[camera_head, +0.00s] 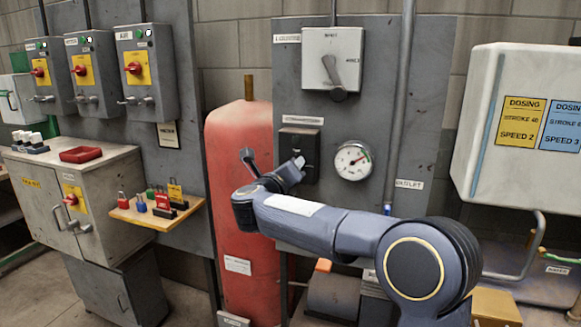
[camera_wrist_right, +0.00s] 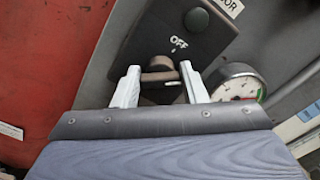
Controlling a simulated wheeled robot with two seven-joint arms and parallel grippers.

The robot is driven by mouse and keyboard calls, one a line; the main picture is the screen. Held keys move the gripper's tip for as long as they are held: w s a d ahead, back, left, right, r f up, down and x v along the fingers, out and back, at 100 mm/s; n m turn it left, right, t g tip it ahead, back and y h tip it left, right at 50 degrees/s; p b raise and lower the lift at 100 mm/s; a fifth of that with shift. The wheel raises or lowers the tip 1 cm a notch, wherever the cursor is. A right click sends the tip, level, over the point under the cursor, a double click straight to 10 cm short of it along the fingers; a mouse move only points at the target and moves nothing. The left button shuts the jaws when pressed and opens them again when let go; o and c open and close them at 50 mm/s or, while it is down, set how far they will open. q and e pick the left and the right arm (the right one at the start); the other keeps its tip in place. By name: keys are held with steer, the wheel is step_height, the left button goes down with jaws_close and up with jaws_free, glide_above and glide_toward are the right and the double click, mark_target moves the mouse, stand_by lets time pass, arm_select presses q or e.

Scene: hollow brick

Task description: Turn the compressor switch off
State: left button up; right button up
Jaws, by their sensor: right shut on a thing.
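The compressor switch box (camera_head: 290,142) is a small dark box under a label on the grey panel, partly hidden by my right gripper (camera_head: 297,165). In the right wrist view the dark switch plate (camera_wrist_right: 157,37) shows an OFF mark and a round dark green button (camera_wrist_right: 197,19). A brown switch lever (camera_wrist_right: 160,64) lies between the pale fingertips of my right gripper (camera_wrist_right: 160,76), just below the OFF mark. The fingers are shut on this lever. The lower part of the switch is partly hidden. My left gripper is not in view.
A pressure gauge (camera_head: 353,160) sits just right of the switch. A larger grey switch (camera_head: 332,60) is above. A red tank (camera_head: 240,150) stands to the left. A vertical pipe (camera_head: 402,100) runs at the right, near a dosing cabinet (camera_head: 480,120).

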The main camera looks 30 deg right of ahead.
steer(key=shift+a+f+n+p, duration=0.1)
steer(key=shift+n+p, duration=1.15)
steer(key=shift+n, duration=1.25)
steer(key=shift+f+n+p, duration=0.1)
steer(key=shift+n+p, duration=1.15)
steer(key=shift+n, duration=1.25)
steer(key=o, duration=1)
steer(key=b+v, duration=0.1)
steer(key=v, duration=0.6)
steer(key=shift+s+a+b, duration=0.25)
steer(key=shift+b, duration=0.1)
